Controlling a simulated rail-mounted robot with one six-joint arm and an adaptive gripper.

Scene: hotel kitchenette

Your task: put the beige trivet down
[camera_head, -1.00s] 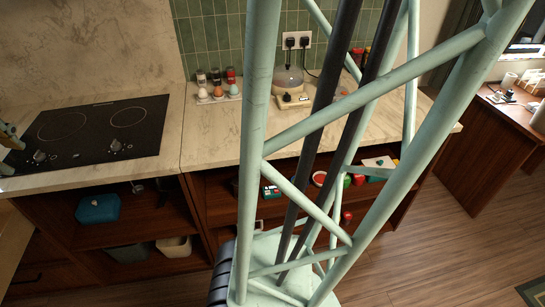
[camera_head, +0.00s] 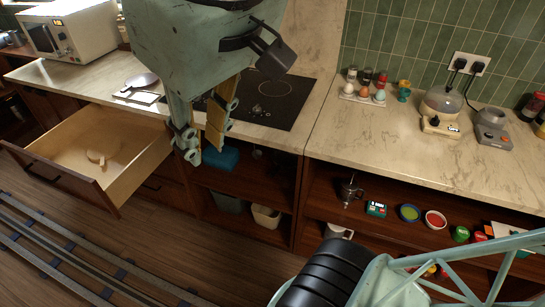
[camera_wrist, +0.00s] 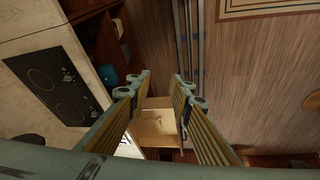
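A small beige piece (camera_head: 97,158), which looks like the trivet, lies on the floor of the open drawer (camera_head: 135,166). Its exact shape is hard to make out. My gripper (camera_head: 203,142) hangs in front of the counter, to the right of the drawer and apart from it. Its two fingers are spread and nothing shows between them. In the wrist view my gripper (camera_wrist: 160,88) is also open and empty, with the pale drawer (camera_wrist: 156,130) seen beyond and between the fingers.
The counter carries a microwave (camera_head: 70,30), a black hob (camera_head: 268,100), an egg tray (camera_head: 362,95) and small appliances at right. Open shelves below hold a teal box (camera_head: 221,157) and bins. Floor rails (camera_head: 75,255) run past the drawer. The counter's middle (camera_head: 340,130) is bare.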

